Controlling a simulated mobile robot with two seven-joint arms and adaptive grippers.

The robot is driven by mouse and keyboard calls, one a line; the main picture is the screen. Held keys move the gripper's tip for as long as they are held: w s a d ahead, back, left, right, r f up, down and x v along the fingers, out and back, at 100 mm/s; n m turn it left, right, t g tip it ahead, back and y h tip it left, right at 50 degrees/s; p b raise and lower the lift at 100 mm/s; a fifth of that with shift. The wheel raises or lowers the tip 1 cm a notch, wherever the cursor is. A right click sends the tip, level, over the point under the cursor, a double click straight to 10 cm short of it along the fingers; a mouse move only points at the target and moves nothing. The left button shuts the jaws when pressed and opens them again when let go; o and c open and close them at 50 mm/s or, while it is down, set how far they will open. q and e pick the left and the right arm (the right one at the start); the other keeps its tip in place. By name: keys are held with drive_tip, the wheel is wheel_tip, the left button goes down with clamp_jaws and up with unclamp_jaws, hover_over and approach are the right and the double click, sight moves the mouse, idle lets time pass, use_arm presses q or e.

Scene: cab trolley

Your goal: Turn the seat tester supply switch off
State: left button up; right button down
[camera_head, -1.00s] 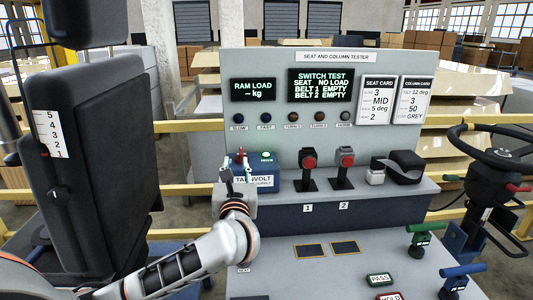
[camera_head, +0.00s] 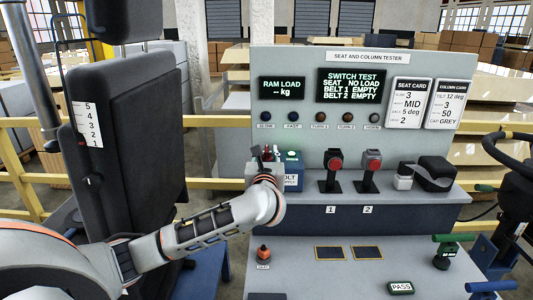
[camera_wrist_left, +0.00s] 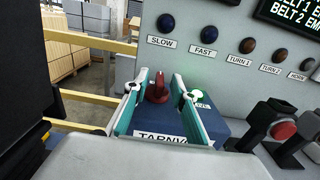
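The seat tester supply is a blue box (camera_head: 292,172) at the left of the tester's shelf, partly hidden by my left gripper in the head view. In the left wrist view, the box (camera_wrist_left: 205,122) carries a partly hidden "TARNV..." label, a red switch knob (camera_wrist_left: 157,88) and a lit green lamp (camera_wrist_left: 197,96). My left gripper (camera_head: 264,154) is at the box. In the wrist view, its two teal-padded fingers (camera_wrist_left: 155,95) stand apart, one on each side of the knob, with visible gaps. Contact is not seen. My right gripper is out of view.
Two red-topped buckle stands (camera_head: 333,168) (camera_head: 370,168) and a black belt item (camera_head: 436,172) stand right of the box. The panel (camera_head: 300,60) rises behind. A seat back (camera_head: 125,130) stands close left of my arm. An orange knob (camera_head: 263,252) is below.

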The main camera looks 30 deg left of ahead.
use_arm(q)
clamp_jaws()
